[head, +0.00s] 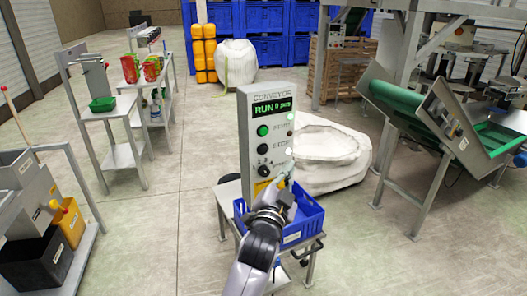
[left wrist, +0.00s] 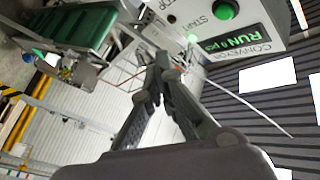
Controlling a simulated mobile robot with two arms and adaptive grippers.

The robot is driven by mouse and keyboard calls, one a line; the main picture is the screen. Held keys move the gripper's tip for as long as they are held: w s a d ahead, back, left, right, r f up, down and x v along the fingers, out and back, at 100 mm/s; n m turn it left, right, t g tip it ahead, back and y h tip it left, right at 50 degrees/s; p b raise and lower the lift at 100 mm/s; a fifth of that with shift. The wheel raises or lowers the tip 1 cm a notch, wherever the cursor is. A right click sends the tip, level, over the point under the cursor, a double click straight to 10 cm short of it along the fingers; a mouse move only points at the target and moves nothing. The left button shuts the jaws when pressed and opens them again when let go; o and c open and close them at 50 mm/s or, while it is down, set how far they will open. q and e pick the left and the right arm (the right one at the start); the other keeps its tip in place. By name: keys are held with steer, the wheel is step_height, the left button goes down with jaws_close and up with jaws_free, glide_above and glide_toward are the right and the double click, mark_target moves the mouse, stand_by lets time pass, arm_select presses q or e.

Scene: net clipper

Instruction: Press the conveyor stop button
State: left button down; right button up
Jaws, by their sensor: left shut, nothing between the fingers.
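The grey conveyor control box (head: 247,128) stands upright in the middle of the head view. Its green display (head: 272,108) reads RUN. Below it are a green button (head: 262,130) beside START, a dark button (head: 263,148) beside STOP and a dark knob (head: 263,170). My left gripper (head: 285,180) is in front of the box's lower right part, hiding some of it; contact cannot be told. In the left wrist view its fingers (left wrist: 163,64) are shut and empty, with the panel's START button (left wrist: 226,10) and a dark round control (left wrist: 171,19) beyond them. My right gripper is not in view.
A blue crate (head: 307,224) sits on a small stand under my left arm. A white sack (head: 345,178) lies behind the box. A green conveyor (head: 392,102) stands at right, shelves with red cans (head: 150,68) at left. Open floor lies at front right.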

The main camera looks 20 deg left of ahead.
arm_select(q)
glide_toward(274, 141)
steer(key=w+d, duration=0.2)
steer(key=shift+w+a+r+b, duration=0.15)
steer(key=shift+w+a+b, duration=0.15)
steer(key=shift+w+a, duration=0.2)
stand_by(1.3)
steer(key=shift+w+a, duration=0.25)
steer(key=shift+a, duration=0.05)
steer(key=shift+w+a, duration=0.3)
stand_by(0.9)
steer(key=shift+s+d+p, duration=0.35)
steer(key=shift+s+d, duration=0.3)
stand_by(0.3)
